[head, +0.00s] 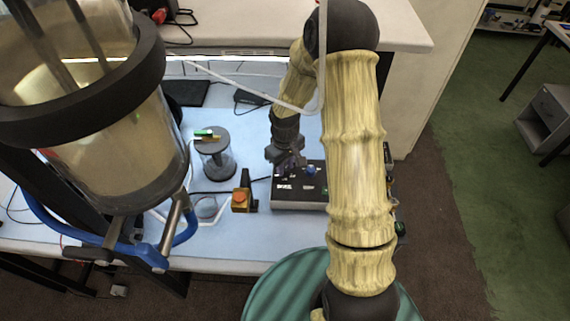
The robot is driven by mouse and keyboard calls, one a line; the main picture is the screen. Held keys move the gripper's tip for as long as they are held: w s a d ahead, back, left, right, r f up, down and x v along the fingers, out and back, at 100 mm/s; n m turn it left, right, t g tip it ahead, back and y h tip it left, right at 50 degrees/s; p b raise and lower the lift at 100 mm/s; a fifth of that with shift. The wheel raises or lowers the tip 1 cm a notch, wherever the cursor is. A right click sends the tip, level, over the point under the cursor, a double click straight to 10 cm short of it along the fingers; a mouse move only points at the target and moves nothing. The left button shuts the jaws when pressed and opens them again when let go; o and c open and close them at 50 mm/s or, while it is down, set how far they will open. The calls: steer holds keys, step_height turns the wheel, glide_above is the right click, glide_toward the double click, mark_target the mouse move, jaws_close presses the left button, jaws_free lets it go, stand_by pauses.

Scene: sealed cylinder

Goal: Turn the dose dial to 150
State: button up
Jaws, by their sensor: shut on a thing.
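My gripper (288,166) reaches down from the upper middle to the left part of a dark control box (297,205) on the bench. Its fingers are shut on a small knob at the top left of the box, which I take to be the dose dial. The gripper largely hides the knob, so its pointer and the scale around it cannot be read. A blue knob (311,171) stands just right of the fingers. White labels (284,187) lie below on the panel, too small to read. My arm covers the right part of the box.
An orange-topped switch box (241,198) stands just left of the control box. A large tan vessel (110,130) with a black ring fills the left. The pale blue bench top (262,238) is clear in front.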

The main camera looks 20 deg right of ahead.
mark_target(285, 168)
steer(key=shift+w+r, duration=0.1)
steer(key=shift+w, duration=0.05)
steer(key=o, duration=1)
step_height(285, 168, up, 17)
steer(key=b, duration=0.2)
steer(key=shift+r, duration=0.15)
steer(key=s+f+m+t, duration=0.1)
steer(key=s+f+m, duration=0.1)
steer(key=s, duration=0.5)
steer(key=s+f+m+t, duration=0.1)
steer(key=s+f+m, duration=0.1)
steer(key=s, duration=0.5)
steer(key=shift+s+m+t, duration=0.25)
steer(key=shift+m+t, duration=0.05)
steer(key=shift+m, duration=0.3)
